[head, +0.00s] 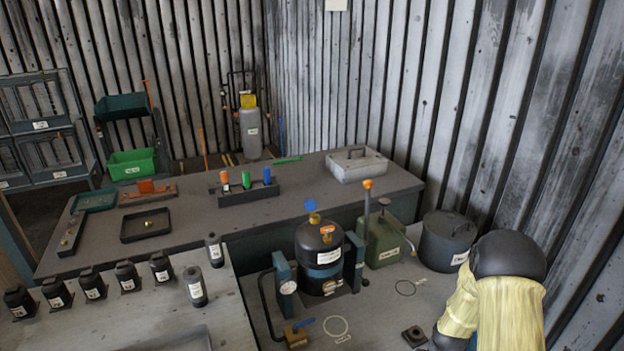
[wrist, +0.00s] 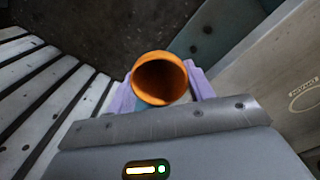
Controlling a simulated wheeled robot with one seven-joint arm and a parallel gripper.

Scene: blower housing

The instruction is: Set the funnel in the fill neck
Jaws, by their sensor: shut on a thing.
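The orange funnel (wrist: 160,82) shows in the wrist view with its round open mouth facing the camera. My gripper (wrist: 162,92) is shut on it, with a pale purple finger at either side. The funnel's lower end is hidden. In the head view my arm comes in at the lower right, and neither the gripper nor the funnel can be made out. A black vessel (head: 320,248) with a brass fitting (head: 314,219) and a blue handle on top stands at the middle. A green can (head: 383,243) stands right of it. I cannot tell which part is the fill neck.
A dark lidded pot (head: 446,244) stands by the wall, close to my arm. A small dark block (head: 415,336) and a thin ring (head: 405,288) lie on the bench. Several black bottles (head: 92,285) stand at left. A grey case (head: 357,165) is on the rear bench.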

